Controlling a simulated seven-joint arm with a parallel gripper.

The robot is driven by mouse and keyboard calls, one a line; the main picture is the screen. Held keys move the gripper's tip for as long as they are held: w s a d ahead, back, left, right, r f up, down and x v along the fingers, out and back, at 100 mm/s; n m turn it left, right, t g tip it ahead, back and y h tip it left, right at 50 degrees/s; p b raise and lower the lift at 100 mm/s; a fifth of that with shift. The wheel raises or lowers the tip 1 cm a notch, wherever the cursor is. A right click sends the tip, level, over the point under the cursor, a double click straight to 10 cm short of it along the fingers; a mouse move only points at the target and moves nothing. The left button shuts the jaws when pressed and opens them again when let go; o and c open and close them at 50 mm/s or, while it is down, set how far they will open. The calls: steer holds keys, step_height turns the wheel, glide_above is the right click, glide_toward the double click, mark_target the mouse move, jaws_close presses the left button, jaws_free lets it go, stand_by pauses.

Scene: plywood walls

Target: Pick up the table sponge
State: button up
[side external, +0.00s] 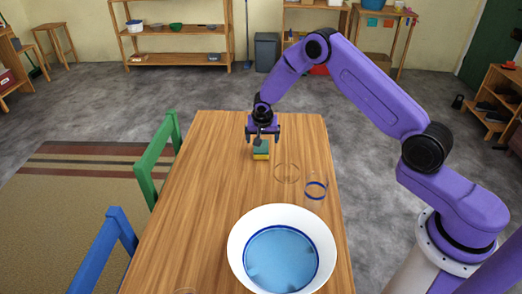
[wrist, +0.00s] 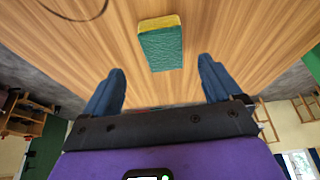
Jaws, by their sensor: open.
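The table sponge (side external: 261,153), green on top with a yellow layer, lies on the wooden table (side external: 205,200) toward its far end. In the wrist view the sponge (wrist: 161,46) lies ahead of the fingertips, roughly centred between them. My gripper (side external: 262,140) is above and just behind the sponge, pointing down. In the wrist view my gripper (wrist: 162,75) has its two fingers wide apart with nothing between them. I cannot tell the exact height of the fingertips over the table.
A large white bowl (side external: 240,240) with a blue inside stands at the table's near end. A blue ring (side external: 316,190) and a thin clear round item (side external: 287,173) are right of the sponge. Green (side external: 157,155) and blue (side external: 105,240) chairs stand along the left edge.

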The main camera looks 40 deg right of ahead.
mark_target(261, 147)
steer(key=shift+w+x, duration=0.1)
steer(key=shift+x, duration=1.8)
steer(key=shift+w+x, duration=0.15)
steer(key=shift+x, duration=1.8)
steer(key=c, duration=1)
